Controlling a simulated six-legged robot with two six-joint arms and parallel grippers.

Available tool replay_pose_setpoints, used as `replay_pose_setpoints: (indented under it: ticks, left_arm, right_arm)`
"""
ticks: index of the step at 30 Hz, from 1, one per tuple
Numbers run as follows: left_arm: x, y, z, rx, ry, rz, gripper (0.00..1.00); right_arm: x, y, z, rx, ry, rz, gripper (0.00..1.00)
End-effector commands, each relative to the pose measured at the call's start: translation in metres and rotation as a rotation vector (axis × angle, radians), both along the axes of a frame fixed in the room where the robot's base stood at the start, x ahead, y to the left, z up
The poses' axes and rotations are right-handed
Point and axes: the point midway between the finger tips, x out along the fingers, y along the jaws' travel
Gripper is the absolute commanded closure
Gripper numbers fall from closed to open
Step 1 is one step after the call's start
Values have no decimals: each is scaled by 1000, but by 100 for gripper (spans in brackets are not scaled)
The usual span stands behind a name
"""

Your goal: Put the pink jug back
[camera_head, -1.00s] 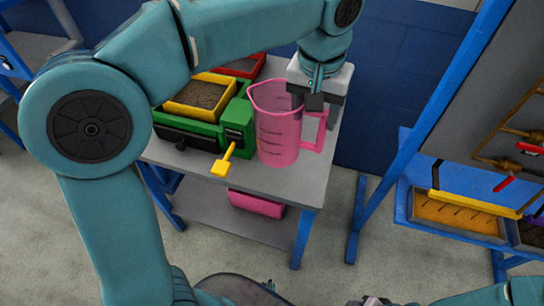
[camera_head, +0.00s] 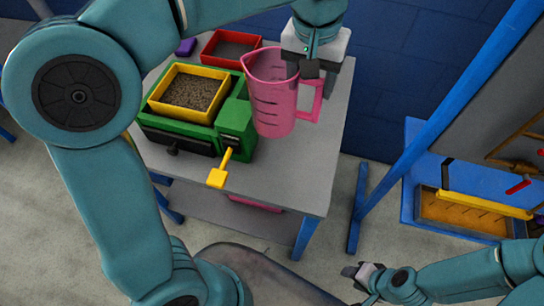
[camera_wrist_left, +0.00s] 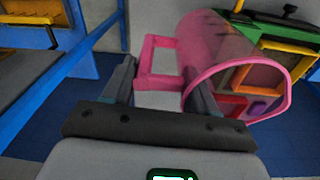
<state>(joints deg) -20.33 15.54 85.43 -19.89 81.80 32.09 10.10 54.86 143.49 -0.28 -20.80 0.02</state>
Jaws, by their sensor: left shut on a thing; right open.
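The pink jug (camera_head: 270,100) is at the right side of the grey table, beside the green machine (camera_head: 185,140). My left gripper (camera_head: 310,70) is above the jug's handle side and shut on the jug's handle. In the left wrist view the fingers (camera_wrist_left: 160,88) sit on both sides of the pink handle (camera_wrist_left: 155,58), and the jug's body (camera_wrist_left: 205,50) shows to the right. The jug seems to hang a little above the table; the gap is hard to tell. My right gripper (camera_head: 362,275) is open and empty at the bottom, away from the table.
A yellow tray (camera_head: 160,110) with grainy fill sits on the green machine, whose yellow lever (camera_head: 217,178) sticks out forward. A red tray (camera_head: 214,62) lies behind. The table's right edge (camera_head: 335,150) is bare. A blue rack (camera_head: 412,170) stands at the right.

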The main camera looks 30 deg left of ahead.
Motion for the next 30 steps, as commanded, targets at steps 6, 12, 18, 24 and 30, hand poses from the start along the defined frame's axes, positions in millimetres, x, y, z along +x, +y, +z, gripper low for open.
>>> replay_pose_setpoints:
  ticks: [6, 12, 18, 24, 30]
  left_arm:
    - [-4, -1, -35, 1, 5, 1, 100]
    - [-6, -1, -94, 2, 6, 1, 100]
    - [-5, -1, -142, 0, 3, 1, 100]
    - [-3, 1, -162, 1, 1, 0, 100]
    - [-3, 2, -193, 2, 2, 1, 100]
  right_arm:
    - [0, 0, -6, 0, 0, 0, 57]
    - [0, 0, -9, 0, 0, 0, 57]
    - [0, 0, -10, 0, 0, 0, 57]
    - [0, 0, -10, 0, 0, 0, 57]
    - [0, 0, -10, 0, 0, 0, 57]
